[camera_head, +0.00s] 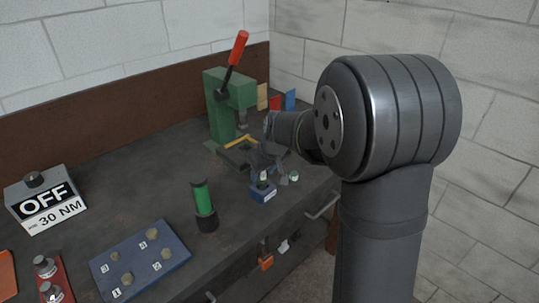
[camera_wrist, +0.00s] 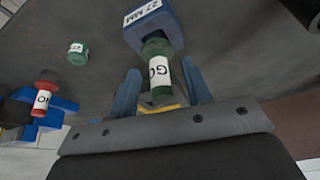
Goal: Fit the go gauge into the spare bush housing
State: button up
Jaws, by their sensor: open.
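The go gauge (camera_wrist: 158,71), a green cylinder with a white GO band, stands between the fingers of my open gripper (camera_wrist: 160,66) in the wrist view. Its far end meets the blue housing (camera_wrist: 146,18), marked 27 MM, and seems to sit in its bore; how deep is hidden. In the head view the gauge (camera_head: 263,177) stands up from the small blue housing (camera_head: 263,193) near the bench's front edge. My gripper (camera_head: 266,158) is just above and behind it, partly hidden by my arm. I cannot tell whether the fingers touch the gauge.
A small green labelled piece (camera_wrist: 78,53) lies beside the housing. A red gauge (camera_wrist: 46,85) sits among blue parts at the left. A green press (camera_head: 228,105) with a red handle stands behind. A green cylinder (camera_head: 202,197) and a blue numbered plate (camera_head: 141,260) are further left.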

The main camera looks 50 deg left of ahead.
jog(key=v, duration=1.6)
jog(key=shift+s+d, duration=0.1)
jog(key=shift+s, duration=0.05)
jog(key=x, duration=1.7)
jog(key=shift+f, duration=0.15)
jog(key=shift+r, duration=0.2)
